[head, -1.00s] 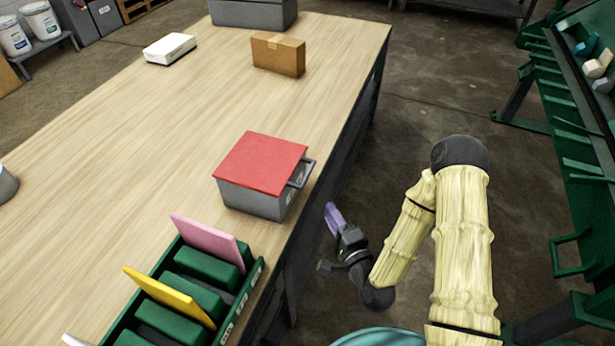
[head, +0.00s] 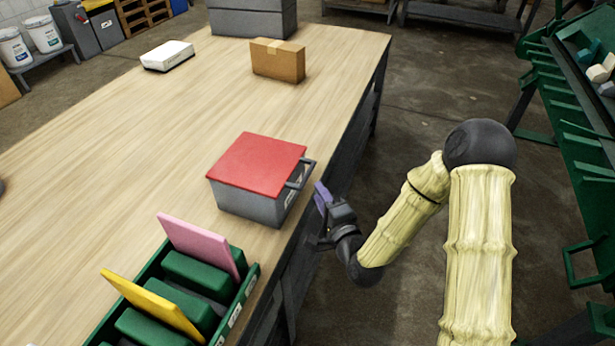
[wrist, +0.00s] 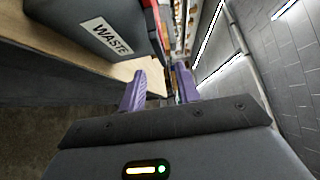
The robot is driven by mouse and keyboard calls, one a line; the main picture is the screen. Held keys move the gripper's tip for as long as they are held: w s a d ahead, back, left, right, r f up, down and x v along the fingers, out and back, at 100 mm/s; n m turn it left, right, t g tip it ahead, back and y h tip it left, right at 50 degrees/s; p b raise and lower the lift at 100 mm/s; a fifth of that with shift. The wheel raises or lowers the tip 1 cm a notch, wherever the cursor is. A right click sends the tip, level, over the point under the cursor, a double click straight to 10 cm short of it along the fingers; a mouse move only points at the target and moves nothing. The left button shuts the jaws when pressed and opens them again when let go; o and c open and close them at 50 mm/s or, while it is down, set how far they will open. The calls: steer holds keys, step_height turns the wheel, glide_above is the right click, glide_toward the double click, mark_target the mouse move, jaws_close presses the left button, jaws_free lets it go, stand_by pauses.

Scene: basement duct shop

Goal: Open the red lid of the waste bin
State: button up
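The waste bin (head: 250,207) is a grey box on the near right edge of the wooden table. Its red lid (head: 258,164) lies flat and closed on top, and a dark handle (head: 300,175) sticks out on its right side. In the wrist view the bin (wrist: 80,18) shows a "WASTE" label (wrist: 106,36), with a strip of the red lid (wrist: 158,22) beside it. My gripper (head: 321,195) is just right of the bin, off the table edge and apart from the handle. Its two purple fingers (wrist: 160,90) are spread, with nothing visible between them.
A green rack (head: 190,290) with a pink panel (head: 199,246) and a yellow panel (head: 153,306) stands in front of the bin. A cardboard box (head: 278,60) and a white box (head: 168,55) are farther back. The wooden table (head: 130,130) is clear left of the bin.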

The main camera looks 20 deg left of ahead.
mark_target(307, 173)
steer(key=p+x, duration=0.1)
steer(key=x, duration=0.7)
steer(key=shift+w+a, duration=0.2)
steer(key=shift+a, duration=0.05)
steer(key=shift+s, duration=0.15)
steer(key=shift+c, duration=0.6)
jaws_close()
